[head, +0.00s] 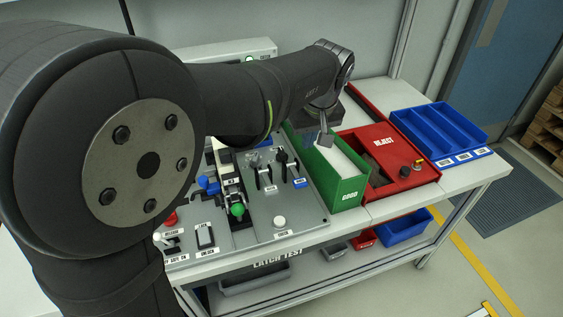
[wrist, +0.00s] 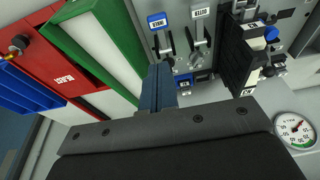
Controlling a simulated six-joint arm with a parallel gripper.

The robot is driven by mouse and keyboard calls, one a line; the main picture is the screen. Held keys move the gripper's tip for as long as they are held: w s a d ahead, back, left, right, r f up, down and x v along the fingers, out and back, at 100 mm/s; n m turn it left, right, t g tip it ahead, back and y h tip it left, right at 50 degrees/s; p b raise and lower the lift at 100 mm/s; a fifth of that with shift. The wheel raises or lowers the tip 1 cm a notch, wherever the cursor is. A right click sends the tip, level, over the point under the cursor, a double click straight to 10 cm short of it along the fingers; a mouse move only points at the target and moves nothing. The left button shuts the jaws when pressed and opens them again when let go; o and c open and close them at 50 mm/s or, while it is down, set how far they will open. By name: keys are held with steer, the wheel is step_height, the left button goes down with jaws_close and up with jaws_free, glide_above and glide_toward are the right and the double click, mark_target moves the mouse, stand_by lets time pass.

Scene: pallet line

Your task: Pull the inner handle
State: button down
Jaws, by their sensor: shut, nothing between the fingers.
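Two black-handled levers stand side by side on the grey panel (head: 310,215). The right lever (head: 286,162) has a blue label, which I cannot read; it also shows in the wrist view (wrist: 166,45). The left lever (head: 262,170) has a white label that appears to read OUTER in the wrist view (wrist: 200,14). My gripper (head: 325,139) is shut and empty, pointing down above the green GOOD bin, to the right of the levers and apart from them. Its closed fingers show in the wrist view (wrist: 158,75), below the blue-labelled lever there.
The green GOOD bin (head: 349,192) stands right of the panel, then the red REJECT bin (head: 412,177) and a blue divided tray (head: 448,128). A clamp fixture with a green knob (head: 237,210) stands left of the levers. A pressure gauge (wrist: 294,129) shows in the wrist view.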

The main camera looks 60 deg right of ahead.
steer(key=shift+s+a+f, duration=0.2)
steer(key=shift+s+a, duration=0.15)
glide_toward(301, 181)
steer(key=x, duration=0.5)
steer(key=shift+w+d, duration=0.15)
steer(key=shift+w, duration=0.05)
steer(key=shift+f, duration=0.7)
